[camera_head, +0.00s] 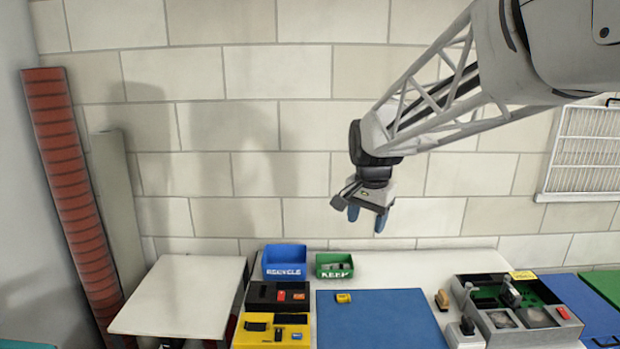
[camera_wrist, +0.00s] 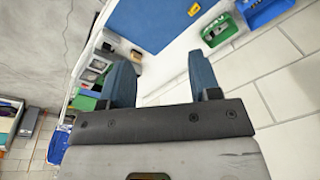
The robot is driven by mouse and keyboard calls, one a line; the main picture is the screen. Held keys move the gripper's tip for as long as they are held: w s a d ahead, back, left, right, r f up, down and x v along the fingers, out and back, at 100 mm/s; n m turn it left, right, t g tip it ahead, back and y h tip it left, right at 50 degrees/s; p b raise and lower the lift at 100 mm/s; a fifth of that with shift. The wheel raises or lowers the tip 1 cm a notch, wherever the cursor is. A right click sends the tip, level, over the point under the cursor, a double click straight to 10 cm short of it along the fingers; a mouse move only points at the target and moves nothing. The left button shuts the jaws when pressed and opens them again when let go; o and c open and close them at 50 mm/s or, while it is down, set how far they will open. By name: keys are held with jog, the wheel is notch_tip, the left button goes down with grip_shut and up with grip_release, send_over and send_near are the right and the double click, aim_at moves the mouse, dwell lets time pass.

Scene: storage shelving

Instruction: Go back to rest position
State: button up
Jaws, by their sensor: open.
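My gripper (camera_head: 367,215) hangs above the back of the white table (camera_head: 415,265), in front of the block wall, pointing down. Its two blue fingers are apart with nothing between them. In the wrist view the gripper (camera_wrist: 163,82) also shows open and empty. Below it on the table lies a blue mat (camera_head: 385,325) with a small yellow item (camera_head: 343,297) near its upper left corner. The mat also shows in the wrist view (camera_wrist: 150,22). The gripper is well clear of everything on the table.
A blue RECYCLE bin (camera_head: 285,262) and a green KEEP bin (camera_head: 334,265) stand at the back. Black (camera_head: 262,294) and yellow (camera_head: 247,338) trays sit at the left. A grey box (camera_head: 500,325) with electronics stands at the right. Open air surrounds my gripper.

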jog(key=s+d+f+n, duration=0.2)
jog(key=s, duration=0.8)
jog(key=s+d+f+n, duration=0.2)
jog(key=s+f, duration=0.1)
jog(key=s, duration=0.7)
jog(key=s+d+f+n+t, duration=0.1)
jog(key=s+d+f+n, duration=0.1)
jog(key=s, duration=0.9)
jog(key=shift+f+n, duration=0.15)
jog(key=shift+n, duration=0.35)
